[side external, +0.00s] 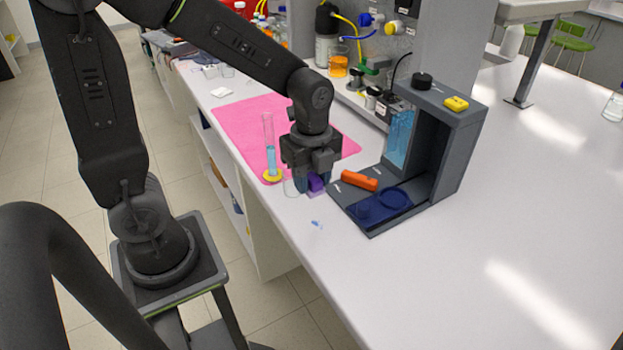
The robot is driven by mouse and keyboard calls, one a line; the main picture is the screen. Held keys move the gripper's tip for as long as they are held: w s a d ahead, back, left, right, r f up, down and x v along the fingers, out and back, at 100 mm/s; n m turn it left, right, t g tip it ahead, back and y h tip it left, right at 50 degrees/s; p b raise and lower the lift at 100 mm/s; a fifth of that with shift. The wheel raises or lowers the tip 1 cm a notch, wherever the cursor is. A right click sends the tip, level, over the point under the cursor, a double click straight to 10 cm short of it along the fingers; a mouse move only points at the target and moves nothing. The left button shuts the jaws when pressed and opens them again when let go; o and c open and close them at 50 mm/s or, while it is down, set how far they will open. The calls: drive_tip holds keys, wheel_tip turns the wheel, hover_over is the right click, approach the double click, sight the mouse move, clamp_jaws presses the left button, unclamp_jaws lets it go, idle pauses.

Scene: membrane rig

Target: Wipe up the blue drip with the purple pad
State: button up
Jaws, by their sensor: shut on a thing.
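My gripper (313,184) points down over the bench between the pink mat and the grey rig. It is shut on the purple pad (316,184), which sits low between the fingers, at or just above the white bench top; I cannot tell if it touches. The blue drip (317,224) is a small blue mark on the bare bench, a little nearer the camera than the pad and apart from it. The gripper body hides part of the pad.
A grey rig (447,150) with an orange lever (360,180) and dark blue tray (383,205) stands just right. A clear glass vessel (291,188) is close beside the gripper. Bench is clear toward the camera.

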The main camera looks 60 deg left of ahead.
sight(311, 217)
drive_tip(key=shift+f, duration=0.1)
drive_tip(key=shift+f, duration=4.05)
drive_tip(key=shift+d+r, duration=0.1)
drive_tip(key=shift+d, duration=0.3)
drive_tip(key=shift+c, duration=0.3)
drive_tip(key=shift+d+f, duration=0.2)
drive_tip(key=shift+d, duration=1.3)
drive_tip(key=shift+a+r, duration=0.1)
drive_tip(key=shift+a, duration=1.9)
drive_tip(key=shift+d+r, duration=0.1)
drive_tip(key=shift+r, duration=4.05)
